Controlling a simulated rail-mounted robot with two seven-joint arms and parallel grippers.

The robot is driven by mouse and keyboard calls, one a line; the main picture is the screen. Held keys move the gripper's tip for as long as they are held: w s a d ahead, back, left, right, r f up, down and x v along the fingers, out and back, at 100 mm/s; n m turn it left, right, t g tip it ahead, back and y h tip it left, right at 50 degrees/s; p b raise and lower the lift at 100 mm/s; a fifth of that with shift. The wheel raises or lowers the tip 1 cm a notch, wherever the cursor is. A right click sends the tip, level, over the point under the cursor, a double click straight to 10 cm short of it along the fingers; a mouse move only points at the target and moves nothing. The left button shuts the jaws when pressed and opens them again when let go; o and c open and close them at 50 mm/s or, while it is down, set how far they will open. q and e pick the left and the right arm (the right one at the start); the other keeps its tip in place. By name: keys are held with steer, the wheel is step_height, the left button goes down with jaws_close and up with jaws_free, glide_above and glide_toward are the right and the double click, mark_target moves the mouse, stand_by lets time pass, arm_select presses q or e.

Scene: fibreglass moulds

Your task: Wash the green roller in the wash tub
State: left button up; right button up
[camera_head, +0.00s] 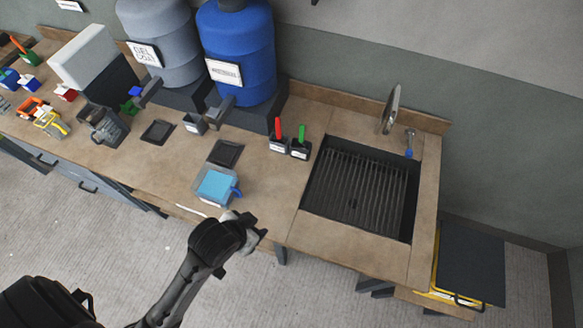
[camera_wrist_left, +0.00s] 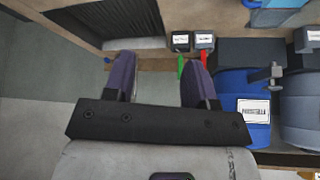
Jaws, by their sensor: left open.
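The green roller (camera_head: 301,133) shows as a green handle standing upright in a small dark labelled holder (camera_head: 300,150) left of the wash tub; its lower end is hidden in the holder. It also shows in the left wrist view (camera_wrist_left: 181,67), partly behind a finger. The wash tub (camera_head: 310,196) is a sunken dark basin with a ribbed grate. My left gripper (camera_head: 245,236) is open and empty near the counter's front edge, apart from the roller. Its spread fingers show in the left wrist view (camera_wrist_left: 157,65). My right gripper is not in view.
A red handle (camera_head: 278,128) stands in a holder beside the green one. A blue tray (camera_head: 216,187) sits near the front edge. Blue (camera_head: 238,60) and grey (camera_head: 165,45) drums stand behind. A tap (camera_head: 390,110) rises behind the tub. The counter before the holders is clear.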

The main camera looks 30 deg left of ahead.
arm_select(q)
steer(key=w+a+f+n+t+b, duration=0.1)
steer(key=w+f+t+b, duration=0.1)
steer(key=w+f+b, duration=0.8)
steer(key=n+t+y+b, duration=0.3)
steer(key=t+y+b, duration=0.1)
steer(key=t+b, duration=0.4)
glide_toward(301, 134)
steer(key=shift+t, duration=0.7)
steer(key=x, duration=0.4)
steer(key=f+x, duration=0.1)
steer(key=x, duration=0.7)
steer(key=shift+w+a+f, duration=0.15)
steer(key=shift+w+f, duration=0.05)
steer(key=shift+f, duration=0.05)
steer(key=shift+c, duration=0.2)
jaws_close()
